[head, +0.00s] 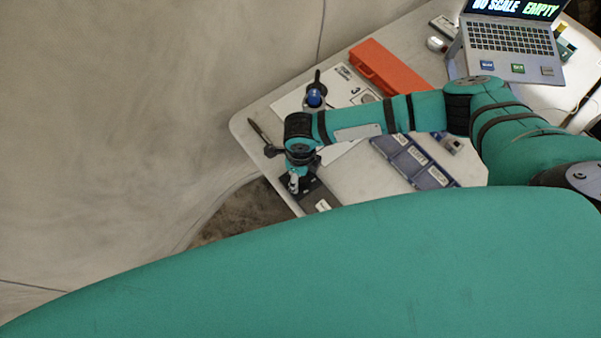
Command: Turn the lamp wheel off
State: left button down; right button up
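My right arm reaches in from the right across the white table (245,118). Its gripper (294,184) points down over a dark flat box (316,198) at the table's near left edge. The wrist hides most of the gripper, and its fingers are too small to tell open from shut. I cannot tell whether it touches the box. I cannot make out the lamp wheel for certain; the dark box may carry it, partly hidden under my wrist. My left gripper is not in view.
A dark stand with a blue part (314,97) is close behind my wrist. An orange-red case (398,72), a laptop (508,38) and a blue labelled tray (433,176) are also on the table. A large teal surface of mine blocks the lower view.

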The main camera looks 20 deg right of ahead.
notch_tip(320, 180, up, 12)
dwell(0.6)
jog(key=shift+s, duration=0.1)
dwell(0.4)
